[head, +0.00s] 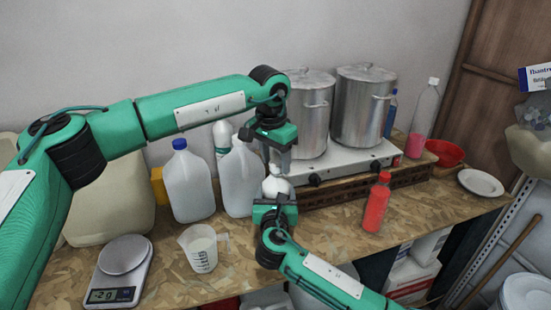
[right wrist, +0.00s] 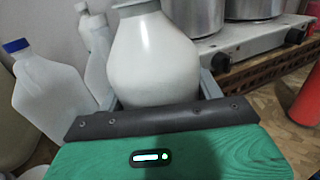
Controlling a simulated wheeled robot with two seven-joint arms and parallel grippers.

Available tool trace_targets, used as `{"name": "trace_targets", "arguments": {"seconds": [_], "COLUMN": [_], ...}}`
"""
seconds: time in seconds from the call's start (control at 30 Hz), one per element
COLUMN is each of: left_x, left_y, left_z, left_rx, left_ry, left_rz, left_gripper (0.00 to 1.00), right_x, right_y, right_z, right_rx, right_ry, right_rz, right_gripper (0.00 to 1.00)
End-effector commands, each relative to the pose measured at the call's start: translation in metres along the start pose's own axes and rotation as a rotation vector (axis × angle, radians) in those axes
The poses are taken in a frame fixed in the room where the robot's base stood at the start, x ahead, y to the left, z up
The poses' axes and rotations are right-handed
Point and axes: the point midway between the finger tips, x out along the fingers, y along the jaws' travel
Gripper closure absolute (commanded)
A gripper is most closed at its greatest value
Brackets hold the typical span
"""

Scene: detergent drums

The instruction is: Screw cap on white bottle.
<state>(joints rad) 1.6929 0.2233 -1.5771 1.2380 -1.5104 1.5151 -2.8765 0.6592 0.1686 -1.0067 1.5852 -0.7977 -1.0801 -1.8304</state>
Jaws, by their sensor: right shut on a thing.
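The white bottle (head: 277,184) stands in front of the hotplate in the head view. It also fills the middle of the right wrist view (right wrist: 150,62), where it looks upright. My right gripper (head: 274,204) is shut around the bottle's body from the front. My left gripper (head: 281,166) points down directly over the bottle's top, with its fingers at the neck. The cap cannot be made out; the bottle's mouth is hidden behind the left fingers and cut off at the right wrist view's top edge. Whether the left fingers are closed is unclear.
A blue-capped jug (head: 189,182) and another jug (head: 238,180) stand left of the bottle. A measuring cup (head: 200,248) and scale (head: 119,272) are in front. The hotplate (head: 350,163) with two steel pots is behind. A red bottle (head: 376,205) stands to the right.

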Motion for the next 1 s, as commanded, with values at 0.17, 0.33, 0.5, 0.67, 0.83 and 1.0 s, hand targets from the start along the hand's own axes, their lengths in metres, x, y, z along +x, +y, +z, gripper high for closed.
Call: {"name": "trace_targets", "arguments": {"seconds": [0.17,0.33,0.5,0.67,0.83,1.0], "left_x": [-0.001,-0.014,-0.037,-0.045,-0.045,-0.045], "left_y": [0.000,0.000,0.001,0.000,0.000,0.000], "left_z": [0.000,-0.002,-0.005,-0.006,-0.006,-0.006], "left_rx": [0.000,0.000,0.001,0.001,0.000,-0.036], "left_ry": [0.000,0.002,0.002,-0.001,0.000,-0.001], "left_rz": [0.000,-0.001,0.000,0.000,0.001,0.000], "left_gripper": [0.49,0.49,0.49,0.49,0.51,0.51], "right_x": [0.000,0.000,0.000,0.000,0.000,0.000], "right_y": [0.000,0.000,0.000,0.000,0.000,0.000], "right_z": [0.001,0.001,0.000,0.000,0.000,0.000], "right_rx": [0.000,0.000,0.000,0.000,0.000,0.000], "right_ry": [-0.001,-0.001,-0.001,-0.001,-0.001,-0.001], "right_rz": [0.000,0.000,0.000,0.000,0.000,0.000], "right_gripper": [0.98,0.98,0.98,0.98,0.98,0.98]}}
